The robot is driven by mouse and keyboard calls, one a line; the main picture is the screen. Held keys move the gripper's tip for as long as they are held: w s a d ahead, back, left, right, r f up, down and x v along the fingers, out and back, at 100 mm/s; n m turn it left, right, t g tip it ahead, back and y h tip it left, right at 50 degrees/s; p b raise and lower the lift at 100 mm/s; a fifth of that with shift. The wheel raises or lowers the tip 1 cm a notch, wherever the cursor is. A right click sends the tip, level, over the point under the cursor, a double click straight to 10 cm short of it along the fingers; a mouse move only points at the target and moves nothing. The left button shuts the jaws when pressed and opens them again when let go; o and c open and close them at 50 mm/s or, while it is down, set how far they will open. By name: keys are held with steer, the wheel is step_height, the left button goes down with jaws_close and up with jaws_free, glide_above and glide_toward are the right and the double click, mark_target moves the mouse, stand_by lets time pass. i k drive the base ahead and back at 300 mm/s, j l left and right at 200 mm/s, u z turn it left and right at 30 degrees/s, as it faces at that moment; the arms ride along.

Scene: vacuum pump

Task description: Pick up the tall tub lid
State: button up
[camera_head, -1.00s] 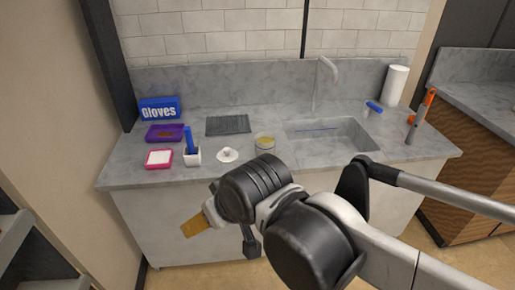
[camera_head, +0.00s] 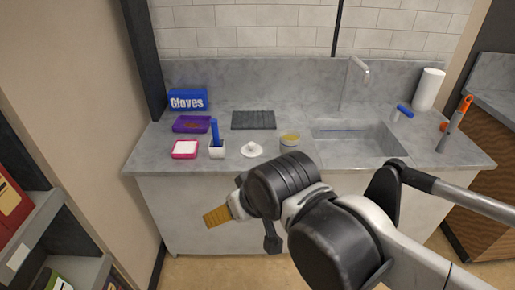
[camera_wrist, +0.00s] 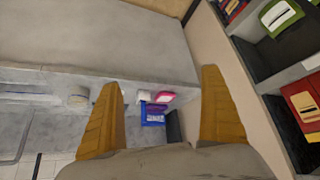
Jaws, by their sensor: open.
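A white round lid with a raised middle knob (camera_head: 251,149) lies on the grey counter, left of a low round tub with a yellowish top (camera_head: 289,140). It is the only loose lid I can make out; I cannot tell which tub it fits. My gripper (camera_head: 217,216) hangs in front of the counter, lower in the picture than the lid and apart from it. In the wrist view, its two tan fingers (camera_wrist: 160,80) are spread with nothing held between them. The round tub shows left of the fingers (camera_wrist: 78,100). I cannot make out the lid there.
Left of the lid stand a white cup with a blue item (camera_head: 216,150), a pink-rimmed tray (camera_head: 185,149), a purple tray (camera_head: 191,124) and a blue gloves box (camera_head: 187,99). A dark mat (camera_head: 254,120) lies behind. The sink (camera_head: 352,139) is at right, shelves (camera_head: 38,225) at left.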

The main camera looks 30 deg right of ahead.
mark_target(251, 150)
steer(key=i+j, duration=0.1)
steer(key=i, duration=0.8)
